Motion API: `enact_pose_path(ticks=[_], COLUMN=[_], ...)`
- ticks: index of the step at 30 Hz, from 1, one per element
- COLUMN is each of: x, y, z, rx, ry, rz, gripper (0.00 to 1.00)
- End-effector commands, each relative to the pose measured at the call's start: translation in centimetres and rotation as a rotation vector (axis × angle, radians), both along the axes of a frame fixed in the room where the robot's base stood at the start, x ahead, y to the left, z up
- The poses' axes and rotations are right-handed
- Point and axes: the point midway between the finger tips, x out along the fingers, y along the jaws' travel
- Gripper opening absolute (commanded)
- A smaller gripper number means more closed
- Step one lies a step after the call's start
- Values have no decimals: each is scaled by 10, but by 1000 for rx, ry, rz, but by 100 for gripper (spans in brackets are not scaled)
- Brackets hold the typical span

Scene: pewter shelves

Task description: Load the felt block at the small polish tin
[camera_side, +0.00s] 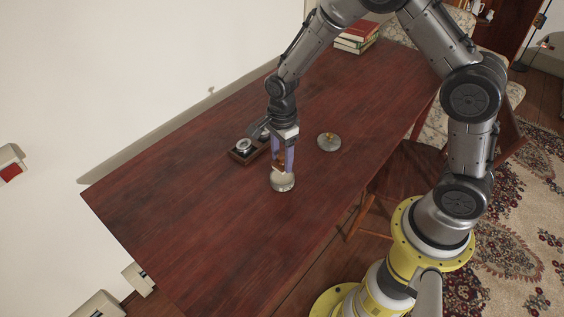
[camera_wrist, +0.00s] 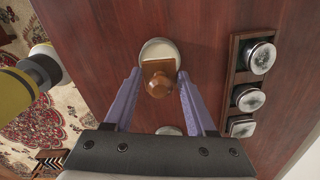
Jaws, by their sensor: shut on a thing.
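My gripper (camera_side: 282,166) points down and is shut on the felt block, a brown wooden block with a round knob (camera_wrist: 158,84). The block also shows between the fingers in the side view (camera_side: 279,169). It is just over a pale round tin (camera_side: 283,184), which shows past the block in the wrist view (camera_wrist: 158,48). I cannot tell whether block and tin touch; the block's underside is hidden. A second round tin (camera_side: 329,143) with a small brass-coloured piece on top stands apart to the right. I cannot tell from size which tin is the small one.
Books (camera_side: 356,34) are stacked at the table's far end. The near left of the red-brown table (camera_side: 185,215) is clear.

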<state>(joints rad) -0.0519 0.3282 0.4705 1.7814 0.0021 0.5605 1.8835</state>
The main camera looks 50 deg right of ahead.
Motion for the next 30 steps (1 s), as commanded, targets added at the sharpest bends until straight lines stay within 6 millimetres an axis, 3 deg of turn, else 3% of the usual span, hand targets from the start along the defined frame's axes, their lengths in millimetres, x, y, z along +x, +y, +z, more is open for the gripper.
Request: enact_pose_path(ticks=[13,30], x=[0,0], y=[0,0], z=[31,33], rx=[0,0], ry=[-1,0], rz=[0,0], gripper=[12,11])
